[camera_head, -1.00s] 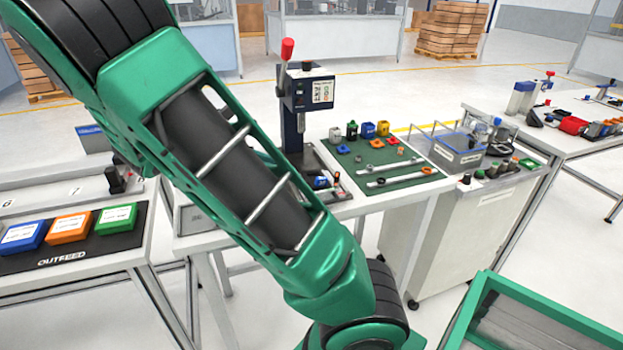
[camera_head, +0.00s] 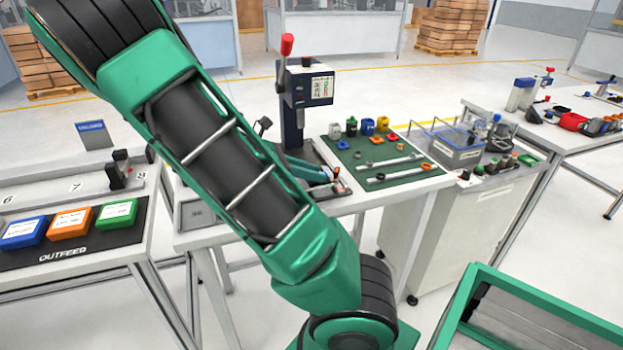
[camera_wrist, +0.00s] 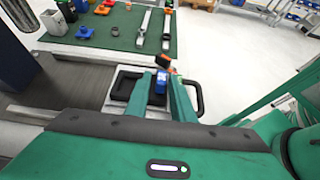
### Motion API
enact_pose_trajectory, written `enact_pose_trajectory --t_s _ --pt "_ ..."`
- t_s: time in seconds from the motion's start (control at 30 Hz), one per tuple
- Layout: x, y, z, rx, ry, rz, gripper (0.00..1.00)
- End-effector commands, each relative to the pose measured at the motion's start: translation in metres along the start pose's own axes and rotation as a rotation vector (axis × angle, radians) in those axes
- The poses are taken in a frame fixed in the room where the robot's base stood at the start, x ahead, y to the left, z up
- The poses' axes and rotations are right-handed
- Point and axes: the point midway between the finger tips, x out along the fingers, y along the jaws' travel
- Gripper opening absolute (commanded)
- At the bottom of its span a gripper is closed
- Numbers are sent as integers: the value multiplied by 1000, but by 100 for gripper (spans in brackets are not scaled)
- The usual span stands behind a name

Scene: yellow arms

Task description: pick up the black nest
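The black nest (camera_wrist: 122,86) sits on a pale plate at the press base in the wrist view. A black looped handle (camera_wrist: 200,97) shows at the right of that plate. A small blue part (camera_wrist: 160,84) is at the nest's right side. My gripper (camera_wrist: 161,80) is open, with its two teal fingers on either side of the blue part. I cannot tell whether they touch it. In the head view my gripper (camera_head: 318,172) is low beside the press base, partly behind my arm, and the nest is mostly hidden.
The press (camera_head: 300,100) with a red-knobbed lever stands behind my gripper. A green mat (camera_head: 365,152) with several coloured parts and rails lies to the right. An orange-and-black piece (camera_wrist: 164,61) is just beyond the fingertips. An outfeed table (camera_head: 100,255) is at the left.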

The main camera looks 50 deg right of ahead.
Motion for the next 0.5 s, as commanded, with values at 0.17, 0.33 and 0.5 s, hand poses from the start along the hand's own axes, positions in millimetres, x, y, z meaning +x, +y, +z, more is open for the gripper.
enact_pose_trajectory --t_s 0.17,0.33,0.5 --pt "7 0 0 -1 1 1 22" --pt "7 0 0 -1 1 1 20" --pt "6 0 0 -1 1 2 0"
